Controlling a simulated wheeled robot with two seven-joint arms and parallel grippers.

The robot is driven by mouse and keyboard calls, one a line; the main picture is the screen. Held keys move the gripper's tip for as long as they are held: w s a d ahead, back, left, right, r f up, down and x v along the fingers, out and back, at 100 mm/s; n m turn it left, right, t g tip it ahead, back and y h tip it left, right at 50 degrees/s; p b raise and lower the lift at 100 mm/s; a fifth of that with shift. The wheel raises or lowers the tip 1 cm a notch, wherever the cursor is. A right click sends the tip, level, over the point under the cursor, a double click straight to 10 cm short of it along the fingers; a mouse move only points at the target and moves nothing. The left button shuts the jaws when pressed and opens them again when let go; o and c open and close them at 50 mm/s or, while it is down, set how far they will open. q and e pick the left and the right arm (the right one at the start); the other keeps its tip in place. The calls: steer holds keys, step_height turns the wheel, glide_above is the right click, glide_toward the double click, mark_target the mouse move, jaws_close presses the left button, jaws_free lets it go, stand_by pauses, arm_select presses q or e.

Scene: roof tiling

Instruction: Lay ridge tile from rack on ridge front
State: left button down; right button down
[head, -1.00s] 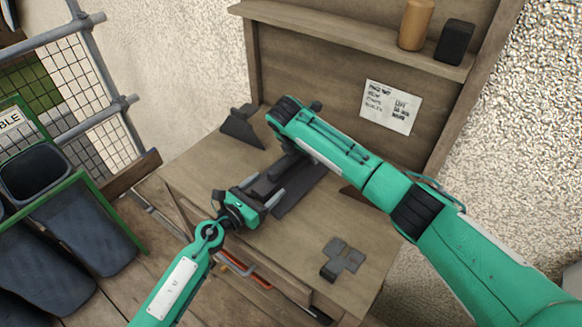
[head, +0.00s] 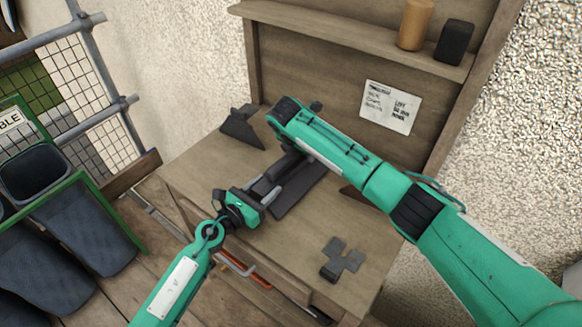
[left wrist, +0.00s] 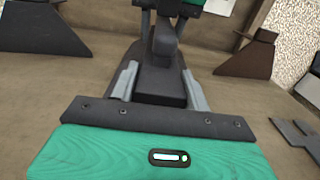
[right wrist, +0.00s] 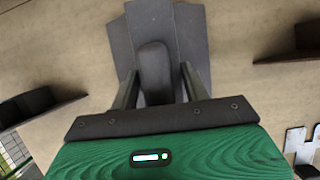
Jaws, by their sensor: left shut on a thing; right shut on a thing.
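A dark grey ridge tile (head: 304,190) with a raised roll along its middle and flat wings lies on the wooden workbench (head: 210,165). My left gripper (head: 270,187) is shut on its near end. In the left wrist view the tile's roll (left wrist: 165,55) runs away between the fingers (left wrist: 160,85). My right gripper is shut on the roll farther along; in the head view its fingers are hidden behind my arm. The right wrist view shows the roll (right wrist: 153,70) between its fingers (right wrist: 153,85), with the wings spreading beyond. The rack and the ridge front cannot be made out for certain.
A shelf (head: 350,38) and a paper note (head: 391,107) are behind.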

arm_select(q)
steer(key=shift+r, duration=0.25)
arm_select(e)
steer(key=shift+r, duration=0.1)
